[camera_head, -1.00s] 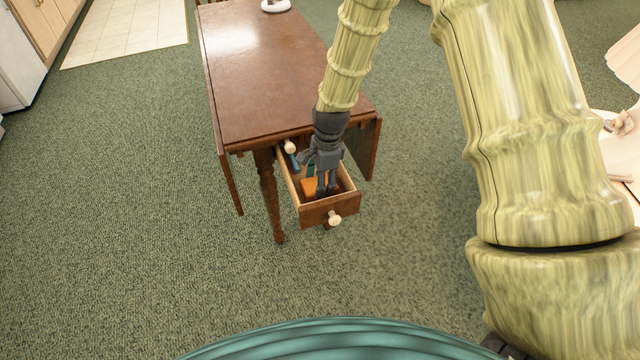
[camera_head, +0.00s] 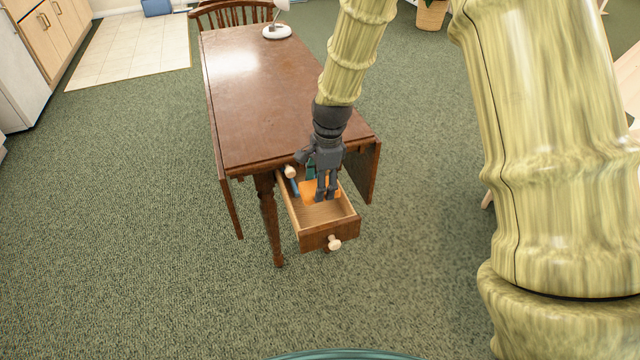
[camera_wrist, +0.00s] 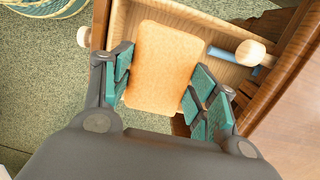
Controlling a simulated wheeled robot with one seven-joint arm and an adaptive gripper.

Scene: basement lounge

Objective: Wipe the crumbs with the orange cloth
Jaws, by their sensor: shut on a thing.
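The orange cloth (camera_head: 311,188) is a flat, rounded rectangle between my gripper's fingers at the open drawer (camera_head: 329,214) of the brown table (camera_head: 258,88). In the wrist view the cloth (camera_wrist: 166,62) shows flat, with the teal finger pads at its left and right edges. My gripper (camera_head: 325,197) points down and is shut on the cloth. It appears to hold the cloth above the drawer floor, but the exact height is unclear. I cannot make out crumbs in either view.
A blue thing (camera_head: 294,187) lies along the drawer's left side. The drawer sticks out from the table's near end. A white lamp (camera_head: 277,30) stands at the table's far end, with a wooden chair (camera_head: 232,14) behind. Green carpet lies open to the left.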

